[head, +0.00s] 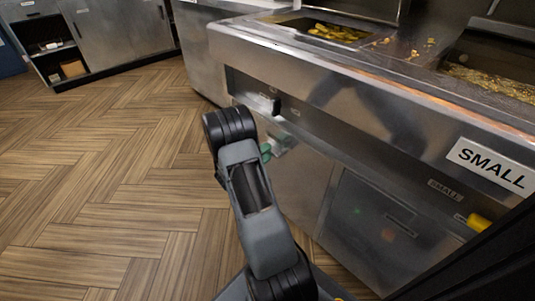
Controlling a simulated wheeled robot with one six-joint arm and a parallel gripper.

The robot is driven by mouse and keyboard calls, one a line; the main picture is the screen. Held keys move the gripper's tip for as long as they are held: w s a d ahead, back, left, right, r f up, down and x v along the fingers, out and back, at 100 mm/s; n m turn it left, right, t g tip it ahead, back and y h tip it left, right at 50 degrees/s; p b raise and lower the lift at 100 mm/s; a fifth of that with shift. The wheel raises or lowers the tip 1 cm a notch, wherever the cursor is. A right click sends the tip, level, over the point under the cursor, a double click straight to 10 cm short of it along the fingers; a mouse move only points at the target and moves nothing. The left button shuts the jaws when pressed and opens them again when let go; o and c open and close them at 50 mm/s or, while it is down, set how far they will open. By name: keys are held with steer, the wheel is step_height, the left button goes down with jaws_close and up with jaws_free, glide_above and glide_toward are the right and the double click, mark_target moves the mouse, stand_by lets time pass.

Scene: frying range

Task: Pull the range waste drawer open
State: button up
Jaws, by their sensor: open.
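The steel frying range (330,105) runs along the right side. A dark panel (380,220) with a slim recessed handle (401,226) is set low in its front. It looks like a shut drawer or door front, but I cannot tell if it is the waste drawer. My gripper (277,147) shows only in part beyond my dark arm, as small pale and green pieces close to the range front. It is open and appears empty. I cannot tell whether it touches the front.
A black knob or handle (276,105) sits on the upper front strip. Fried food (338,33) lies in a well on top. A "SMALL" label (490,168) and a yellow part (479,222) are at right. The wooden floor (110,175) at left is clear.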

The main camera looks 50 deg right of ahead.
steer(key=shift+d, duration=0.55)
jaws_close()
